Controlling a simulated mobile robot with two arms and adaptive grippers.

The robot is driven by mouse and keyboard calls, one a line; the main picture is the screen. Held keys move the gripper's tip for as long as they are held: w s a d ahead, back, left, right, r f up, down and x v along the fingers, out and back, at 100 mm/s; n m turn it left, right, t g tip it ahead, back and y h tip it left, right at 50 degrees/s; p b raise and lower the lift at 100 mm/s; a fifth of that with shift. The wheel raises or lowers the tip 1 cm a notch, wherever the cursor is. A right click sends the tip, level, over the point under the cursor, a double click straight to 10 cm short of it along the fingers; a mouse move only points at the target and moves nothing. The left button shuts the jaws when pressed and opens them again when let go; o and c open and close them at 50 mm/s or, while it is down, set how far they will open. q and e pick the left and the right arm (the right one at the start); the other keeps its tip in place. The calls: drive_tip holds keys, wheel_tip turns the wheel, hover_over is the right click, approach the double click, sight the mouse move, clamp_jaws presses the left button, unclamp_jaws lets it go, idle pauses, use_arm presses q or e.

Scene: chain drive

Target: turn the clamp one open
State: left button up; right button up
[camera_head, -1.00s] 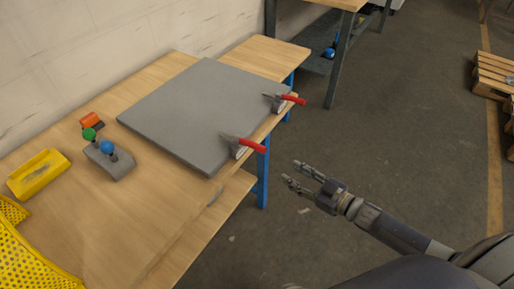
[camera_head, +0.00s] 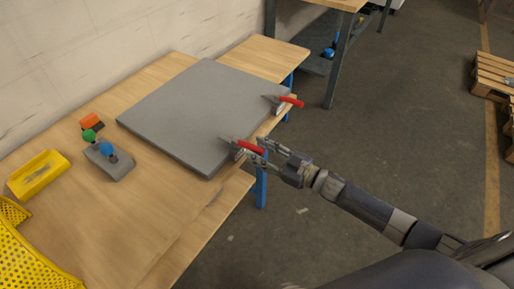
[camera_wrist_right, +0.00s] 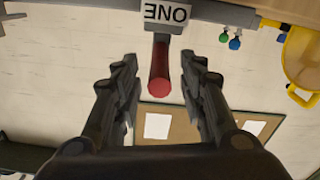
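The near clamp, with a red handle (camera_head: 250,147) and a grey metal body (camera_head: 230,141), sits at the front edge of the grey plate (camera_head: 200,105). In the right wrist view its plate is labelled ONE (camera_wrist_right: 166,13), upside down, and its red handle (camera_wrist_right: 160,75) points towards the camera. My right gripper (camera_head: 256,152) is at this handle. Its two fingers (camera_wrist_right: 160,68) are apart, one on each side of the handle, with gaps visible. A second clamp with a red handle (camera_head: 291,101) sits farther along the same edge. My left gripper is not in view.
The plate lies on a wooden workbench (camera_head: 140,215). A grey block (camera_head: 112,164) with green and blue knobs, an orange piece (camera_head: 91,121) and a yellow tray (camera_head: 38,174) stand at the left. Open floor (camera_head: 400,130) lies right of the bench.

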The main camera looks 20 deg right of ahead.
drive_tip(key=shift+w+a, duration=0.35)
drive_tip(key=shift+w, duration=0.15)
clamp_jaws()
drive_tip(key=shift+d, duration=0.1)
